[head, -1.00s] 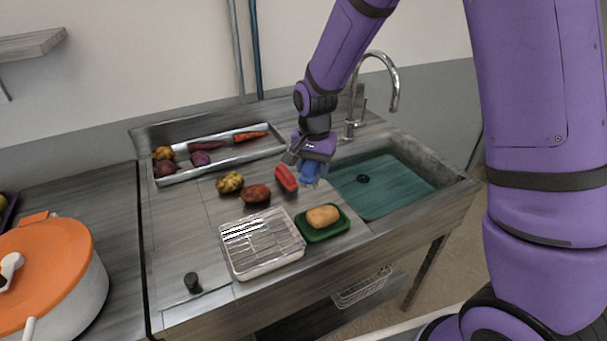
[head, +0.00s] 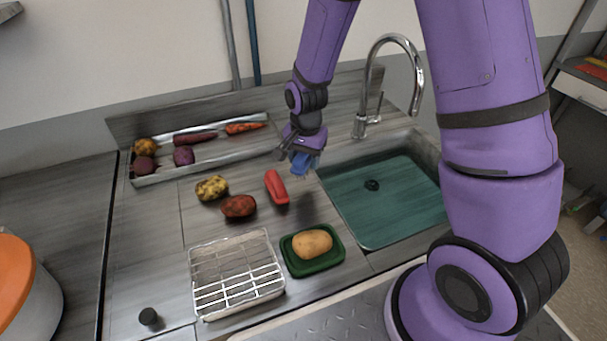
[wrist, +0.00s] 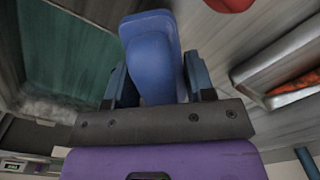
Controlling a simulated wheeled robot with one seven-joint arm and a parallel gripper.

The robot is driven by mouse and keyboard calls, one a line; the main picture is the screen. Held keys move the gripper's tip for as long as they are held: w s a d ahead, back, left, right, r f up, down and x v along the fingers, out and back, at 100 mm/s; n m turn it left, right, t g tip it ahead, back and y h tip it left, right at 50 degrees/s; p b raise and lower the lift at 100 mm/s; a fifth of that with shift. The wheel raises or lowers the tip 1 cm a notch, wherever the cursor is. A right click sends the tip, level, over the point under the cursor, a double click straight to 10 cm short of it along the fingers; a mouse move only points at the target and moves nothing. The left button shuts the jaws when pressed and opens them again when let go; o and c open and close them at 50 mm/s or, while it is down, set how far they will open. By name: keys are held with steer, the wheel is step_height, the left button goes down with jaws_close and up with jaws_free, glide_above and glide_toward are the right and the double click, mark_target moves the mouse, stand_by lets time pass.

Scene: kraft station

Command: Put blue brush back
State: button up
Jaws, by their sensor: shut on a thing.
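The blue brush (head: 305,163) is held in my gripper (head: 300,150), above the counter between the red brush-shaped object (head: 277,187) and the sink (head: 400,205). In the wrist view the blue brush (wrist: 152,60) fills the space between the two fingers of my gripper (wrist: 158,85), which are shut on it. Its underside is mostly hidden in the head view. The red object lies on the counter just left of the brush, apart from it.
A wire rack (head: 236,275) and a green tray (head: 290,257) with a potato (head: 312,244) stand at the front. A metal tray (head: 215,165) at the back holds vegetables. A tall faucet (head: 362,120) stands behind the sink.

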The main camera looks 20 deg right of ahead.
mark_target(305, 185)
steer(key=shift+f, duration=3)
steer(key=o, duration=0.9)
